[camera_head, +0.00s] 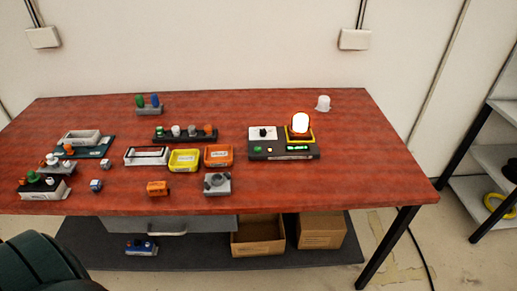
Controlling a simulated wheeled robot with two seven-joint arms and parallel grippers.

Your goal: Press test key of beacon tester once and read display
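The beacon tester (283,152) is a dark box at the right of the red table. A glowing beacon (300,123) with an orange base sits in a yellow-edged seat at its back right. A white panel with a black knob (263,132) is at its back left. On its front are a green key (257,149), a small yellow spot (270,150) and a green-lit display (297,148). The display's characters are too small to read. Neither of my grippers is in view.
A yellow bin (184,169) and an orange bin (218,164) stand left of the tester. A grey fixture (217,190) and an orange block (157,188) are near the front edge. A white cap (323,103) stands behind. The table's right end is clear.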

